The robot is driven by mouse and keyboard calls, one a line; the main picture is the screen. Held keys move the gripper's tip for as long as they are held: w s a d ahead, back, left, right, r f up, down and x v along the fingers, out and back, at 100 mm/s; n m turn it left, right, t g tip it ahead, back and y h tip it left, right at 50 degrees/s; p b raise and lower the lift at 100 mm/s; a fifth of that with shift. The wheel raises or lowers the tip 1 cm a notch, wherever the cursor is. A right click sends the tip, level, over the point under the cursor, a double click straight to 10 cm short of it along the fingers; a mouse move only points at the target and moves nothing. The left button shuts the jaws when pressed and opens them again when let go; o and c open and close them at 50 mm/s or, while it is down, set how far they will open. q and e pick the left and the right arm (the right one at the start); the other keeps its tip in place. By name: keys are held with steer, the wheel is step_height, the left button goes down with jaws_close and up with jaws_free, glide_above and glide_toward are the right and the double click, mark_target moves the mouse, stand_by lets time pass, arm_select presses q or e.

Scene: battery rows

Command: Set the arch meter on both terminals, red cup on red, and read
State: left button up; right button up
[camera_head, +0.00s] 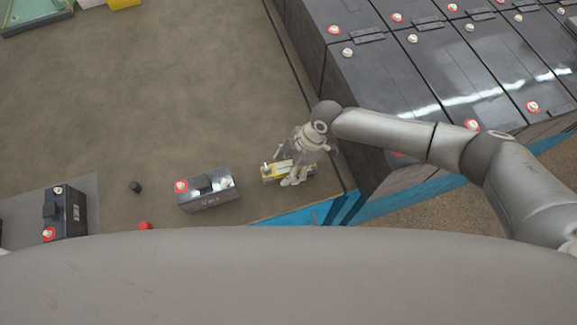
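My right gripper (297,180) points down over a small yellow and pale device (270,175), which looks like the arch meter. The gripper covers much of it, so its cups are not clear and I cannot tell whether the fingers hold it. To its left a small dark battery (208,201) stands on the brown surface. This battery has a red-ringed terminal (181,186) at its left end and a pale terminal (226,184) at its right end. The device is apart from both terminals. My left gripper is not in view.
Another dark battery (75,213) stands on a grey mat (91,186) at the left. A black cap (135,187) and a red cap (145,226) lie between the batteries. Rows of large batteries (385,80) fill the right.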

steer(key=c, duration=1.2)
steer(key=shift+w, duration=0.1)
steer(key=shift+c, duration=0.4)
steer(key=shift+r, duration=0.15)
